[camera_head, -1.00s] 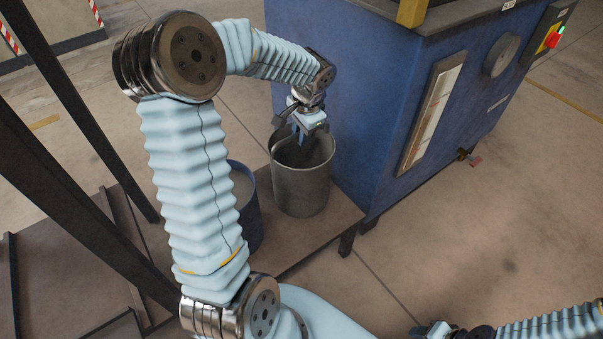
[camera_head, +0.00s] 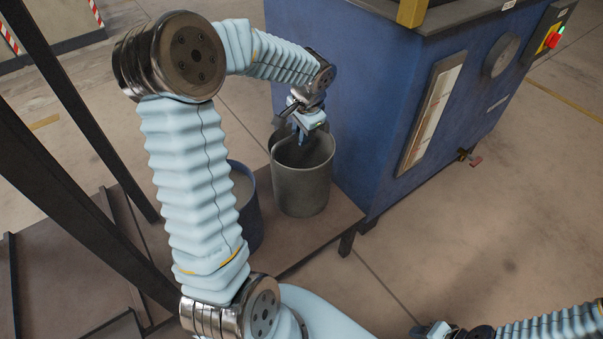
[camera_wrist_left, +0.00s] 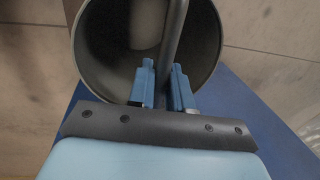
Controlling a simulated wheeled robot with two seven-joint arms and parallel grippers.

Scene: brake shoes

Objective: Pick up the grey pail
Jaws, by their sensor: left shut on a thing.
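The grey pail (camera_head: 302,190) stands upright on a low brown platform, beside the blue machine. My left gripper (camera_head: 302,134) is over the pail's rim, pointing down. In the left wrist view, my left gripper (camera_wrist_left: 163,84) is shut on the pail's dark handle (camera_wrist_left: 173,40), which runs up between the two blue fingers. The round inside of the grey pail (camera_wrist_left: 97,50) shows behind them. My right gripper (camera_head: 432,330) is only partly in view at the bottom edge, and its jaws cannot be made out.
A blue bucket (camera_head: 247,212) with pale contents stands just left of the pail, partly behind my left arm. The blue machine (camera_head: 335,110) rises close behind and right of the pail. Dark posts (camera_head: 70,210) stand at the left. The platform (camera_head: 325,228) is bare in front.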

